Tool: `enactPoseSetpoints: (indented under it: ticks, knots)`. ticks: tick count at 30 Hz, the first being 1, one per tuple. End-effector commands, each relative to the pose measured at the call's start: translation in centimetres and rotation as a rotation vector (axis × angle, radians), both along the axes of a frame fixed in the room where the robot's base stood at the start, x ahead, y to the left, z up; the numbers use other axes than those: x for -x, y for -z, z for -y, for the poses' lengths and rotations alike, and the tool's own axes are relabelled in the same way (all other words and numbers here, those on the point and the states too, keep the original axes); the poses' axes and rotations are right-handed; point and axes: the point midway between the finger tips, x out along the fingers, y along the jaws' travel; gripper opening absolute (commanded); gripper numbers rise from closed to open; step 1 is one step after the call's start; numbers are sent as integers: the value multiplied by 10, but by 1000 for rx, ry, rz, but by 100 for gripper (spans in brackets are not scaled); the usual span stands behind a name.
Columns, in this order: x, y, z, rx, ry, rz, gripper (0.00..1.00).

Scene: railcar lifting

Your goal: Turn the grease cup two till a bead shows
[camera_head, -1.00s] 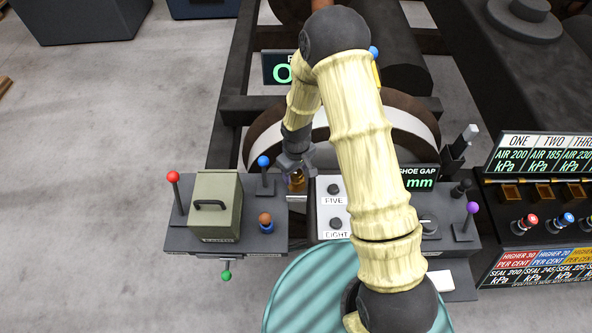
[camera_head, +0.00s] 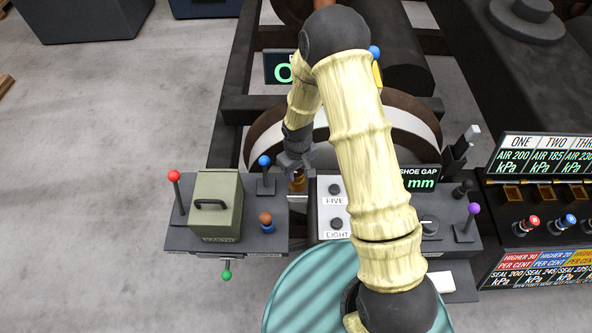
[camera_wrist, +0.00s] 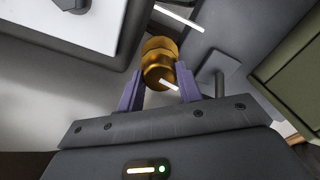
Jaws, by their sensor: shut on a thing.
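A brass grease cup (camera_wrist: 160,62) sits between the two purple fingers of my gripper (camera_wrist: 160,88) in the wrist view. It has a ribbed body and a white mark on its near face. The fingers are shut on it from both sides. In the head view the brass cup (camera_head: 298,184) shows small, just left of the white panel, with my gripper (camera_head: 296,172) over it. I cannot read a label on this cup, and no bead is visible.
A white panel (camera_head: 324,221) with black knobs marked FIVE and EIGHT stands right of the cup. To the left are a blue-knobbed lever (camera_head: 264,161), a green box (camera_head: 216,212) and a red-knobbed lever (camera_head: 174,177). A wheel (camera_head: 268,140) lies behind.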

Motion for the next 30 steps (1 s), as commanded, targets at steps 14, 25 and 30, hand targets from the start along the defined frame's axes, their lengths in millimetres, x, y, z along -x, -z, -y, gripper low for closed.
enactPoseSetpoints:
  ticks: [14, 25, 30]
  knots:
    - [-1, 0, 0, -2, 318, 3, 12]
    - [-1, -1, 0, -1, 450, 4, 12]
    - [-1, -1, -1, 0, 453, 3, 12]
